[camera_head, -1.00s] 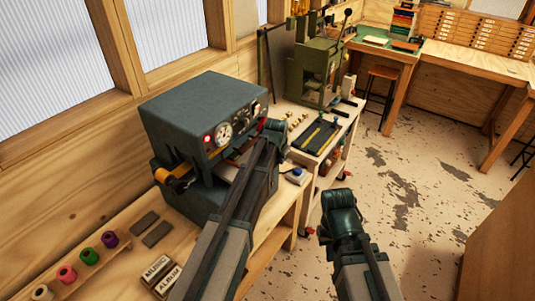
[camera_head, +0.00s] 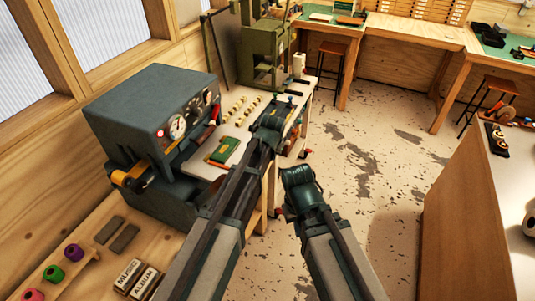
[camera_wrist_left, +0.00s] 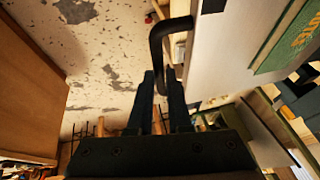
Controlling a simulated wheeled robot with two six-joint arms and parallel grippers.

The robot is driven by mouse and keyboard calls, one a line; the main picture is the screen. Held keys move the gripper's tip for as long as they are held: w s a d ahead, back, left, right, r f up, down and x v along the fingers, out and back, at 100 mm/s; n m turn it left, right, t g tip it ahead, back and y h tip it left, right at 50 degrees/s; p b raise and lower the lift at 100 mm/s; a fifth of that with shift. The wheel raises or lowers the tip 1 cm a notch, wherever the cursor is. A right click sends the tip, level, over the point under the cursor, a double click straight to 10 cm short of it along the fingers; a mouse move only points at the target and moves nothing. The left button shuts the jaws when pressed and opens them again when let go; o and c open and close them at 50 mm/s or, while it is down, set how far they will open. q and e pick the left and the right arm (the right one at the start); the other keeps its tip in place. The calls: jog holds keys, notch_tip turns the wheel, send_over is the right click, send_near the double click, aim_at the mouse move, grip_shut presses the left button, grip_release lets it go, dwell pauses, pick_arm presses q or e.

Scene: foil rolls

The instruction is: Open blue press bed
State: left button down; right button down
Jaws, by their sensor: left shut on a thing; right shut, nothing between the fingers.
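The blue press (camera_head: 150,110) is a dark blue-grey box with gauges on its front, on the wooden bench at left. Its pale flat bed (camera_head: 200,169) sticks out of the front, with a green book (camera_head: 223,151) lying on it. In the left wrist view the bed (camera_wrist_left: 235,50) is at right, with a black bar handle (camera_wrist_left: 157,45) on its edge. My left gripper (camera_head: 277,108) is shut on this handle; its fingers (camera_wrist_left: 165,78) meet the bar. The head view hides the handle behind my arm. My right gripper (camera_head: 297,177) is shut and empty, lower right of the bed.
A green press (camera_head: 265,50) and small brass pieces (camera_head: 240,105) are on the bench beyond. Grey slabs (camera_head: 117,234) and coloured spools (camera_head: 62,264) lie at left. A wooden cabinet (camera_head: 460,230) stands at right. The floor between is open.

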pick_arm(q)
jog(key=c, duration=1.1)
grip_release()
jog(key=p+v, duration=1.2)
jog(key=v, duration=0.1)
jog(key=shift+s+r, duration=0.15)
jog(key=shift+r, duration=0.2)
